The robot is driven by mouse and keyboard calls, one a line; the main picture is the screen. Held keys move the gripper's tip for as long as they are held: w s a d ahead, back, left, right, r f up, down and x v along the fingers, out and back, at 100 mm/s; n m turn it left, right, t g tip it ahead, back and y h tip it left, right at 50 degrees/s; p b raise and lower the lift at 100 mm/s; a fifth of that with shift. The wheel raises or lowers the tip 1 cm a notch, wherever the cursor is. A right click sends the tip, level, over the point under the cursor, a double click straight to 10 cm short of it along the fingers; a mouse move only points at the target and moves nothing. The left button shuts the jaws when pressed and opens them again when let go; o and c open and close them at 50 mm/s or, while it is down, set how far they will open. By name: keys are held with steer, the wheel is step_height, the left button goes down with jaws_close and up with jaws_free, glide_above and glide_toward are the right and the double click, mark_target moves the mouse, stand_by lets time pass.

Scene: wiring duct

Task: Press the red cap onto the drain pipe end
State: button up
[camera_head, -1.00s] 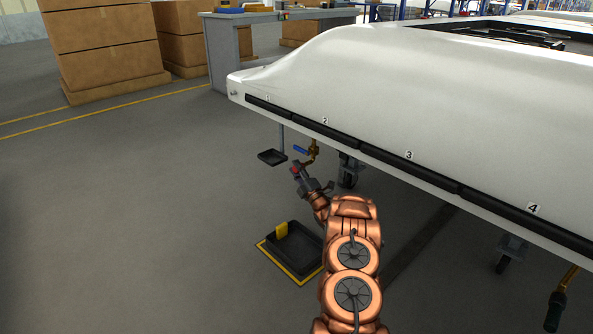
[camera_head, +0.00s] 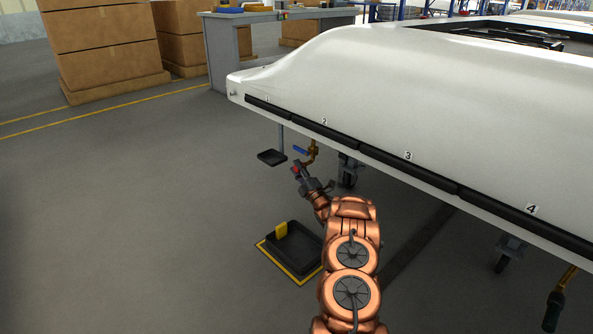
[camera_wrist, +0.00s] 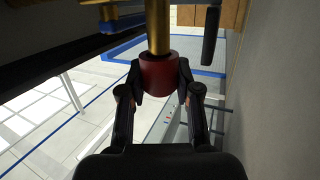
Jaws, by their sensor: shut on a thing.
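The red cap (camera_wrist: 160,74) is between the fingers of my gripper (camera_wrist: 160,82), which is shut on it. In the wrist view the brass drain pipe (camera_wrist: 158,28) comes down to the top of the cap and meets it there; I cannot tell how far the pipe sits inside. In the head view the cap (camera_head: 296,169) is a small red spot at my gripper (camera_head: 299,170), just below the brass pipe (camera_head: 313,150) with its blue valve handle (camera_head: 301,150).
The white body (camera_head: 400,90) with its numbered black strip overhangs the pipe. A small black tray (camera_head: 271,157) hangs left of the pipe. A black bin (camera_head: 297,250) with a yellow border stands on the floor below. A caster (camera_head: 348,178) is close on the right.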

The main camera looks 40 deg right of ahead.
steer(key=shift+d, duration=0.9)
steer(key=o, duration=0.9)
steer(key=shift+v, duration=6.05)
steer(key=shift+d, duration=0.1)
